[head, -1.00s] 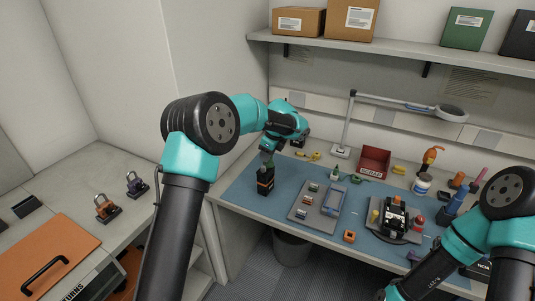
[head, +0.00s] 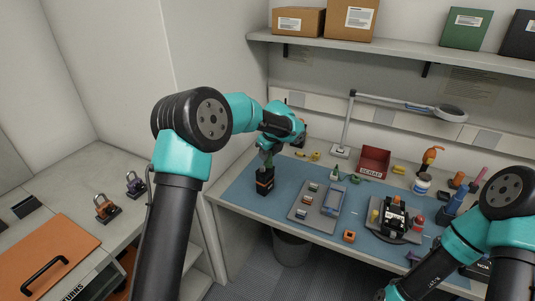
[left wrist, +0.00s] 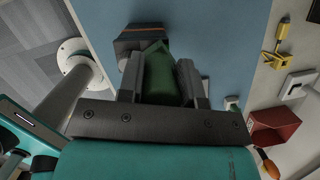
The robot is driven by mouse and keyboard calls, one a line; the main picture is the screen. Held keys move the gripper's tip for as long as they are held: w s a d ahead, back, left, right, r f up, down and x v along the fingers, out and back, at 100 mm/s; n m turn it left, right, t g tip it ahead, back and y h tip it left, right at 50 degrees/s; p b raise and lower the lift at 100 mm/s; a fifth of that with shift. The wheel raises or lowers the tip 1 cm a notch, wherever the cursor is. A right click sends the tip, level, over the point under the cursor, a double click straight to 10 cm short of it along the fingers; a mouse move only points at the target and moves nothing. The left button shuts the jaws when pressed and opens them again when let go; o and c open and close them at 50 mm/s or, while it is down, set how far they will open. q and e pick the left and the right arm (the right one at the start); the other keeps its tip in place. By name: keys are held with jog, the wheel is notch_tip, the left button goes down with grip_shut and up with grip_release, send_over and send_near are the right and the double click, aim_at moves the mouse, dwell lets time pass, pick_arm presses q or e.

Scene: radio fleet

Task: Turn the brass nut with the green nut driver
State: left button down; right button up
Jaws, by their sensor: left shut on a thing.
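My left gripper (head: 266,161) is above the left end of the blue mat. It is shut on a green piece (left wrist: 160,75), which shows between the fingers in the left wrist view and looks like the green nut driver's handle. Its lower end is hidden. A black block with an orange band (head: 265,184) stands upright on the mat directly below; it also shows past the fingers in the left wrist view (left wrist: 140,42). I cannot tell whether the held piece touches it. I cannot make out the brass nut. My right arm enters at lower right, its gripper outside the picture.
A grey tray (head: 300,222) with small parts lies right of the block. Farther right is a black device on a round plate (head: 394,215). A red bin (head: 374,160) and a lamp (head: 346,125) stand behind. Bare mat (head: 232,190) lies left of the block.

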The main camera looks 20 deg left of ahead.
pick_arm(q)
jog(key=shift+r, duration=0.15)
jog(key=shift+r, duration=1.9)
